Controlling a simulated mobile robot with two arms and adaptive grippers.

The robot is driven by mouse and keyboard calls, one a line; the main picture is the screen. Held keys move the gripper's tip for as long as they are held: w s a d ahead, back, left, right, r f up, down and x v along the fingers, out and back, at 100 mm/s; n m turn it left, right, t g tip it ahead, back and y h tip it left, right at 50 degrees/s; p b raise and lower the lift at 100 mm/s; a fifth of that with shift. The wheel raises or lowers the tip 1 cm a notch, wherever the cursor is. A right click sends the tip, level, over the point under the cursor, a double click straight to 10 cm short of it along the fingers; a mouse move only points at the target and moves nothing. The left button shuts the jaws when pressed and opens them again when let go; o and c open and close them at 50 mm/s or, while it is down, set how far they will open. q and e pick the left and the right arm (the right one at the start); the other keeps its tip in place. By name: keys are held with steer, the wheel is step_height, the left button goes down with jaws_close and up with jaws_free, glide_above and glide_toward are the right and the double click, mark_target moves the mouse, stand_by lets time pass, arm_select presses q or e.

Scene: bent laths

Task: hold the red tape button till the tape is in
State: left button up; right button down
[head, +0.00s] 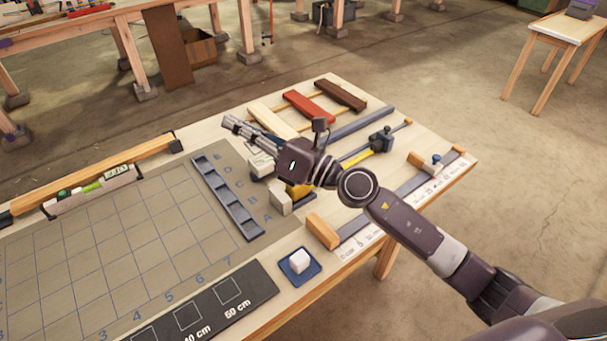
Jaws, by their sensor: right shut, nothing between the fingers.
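My right gripper (232,124) reaches in from the right, shut and empty, its fingers pointing left above the worktable near the pale lath. A yellow body (298,190), seemingly the tape measure, sits partly hidden under my right wrist. A yellow strip (358,158), which looks like the pulled-out tape, shows to the right of my wrist and runs toward a dark blue clamp-like block (381,140). I cannot see the red button; my wrist may hide it. My left gripper is not in view.
Pale, red (309,106) and dark brown (341,95) laths lie on a rack at the back. A gridded mat (120,235) covers the left. A white cube (299,260) sits on a blue pad at the front. A wooden block (322,231) stands by a grey rail.

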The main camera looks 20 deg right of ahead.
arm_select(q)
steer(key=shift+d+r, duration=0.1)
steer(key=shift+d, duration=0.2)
arm_select(e)
steer(key=w+d+f+n+g+h, duration=0.3)
steer(key=d+f+n+h, duration=0.2)
steer(key=d, duration=0.3)
steer(key=w+d+f+n+g+h, duration=0.3)
steer(key=w+d+f+n+h, duration=0.1)
steer(key=d+f+n, duration=0.3)
steer(key=shift+w+d+f+h, duration=0.15)
steer(key=shift+d+f+h, duration=0.25)
steer(key=shift+d+f, duration=0.35)
step_height(320, 180, down, 8)
steer(key=b, duration=0.4)
arm_select(q)
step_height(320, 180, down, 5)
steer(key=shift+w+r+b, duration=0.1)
steer(key=shift+b, duration=0.25)
arm_select(e)
steer(key=shift+f, duration=0.35)
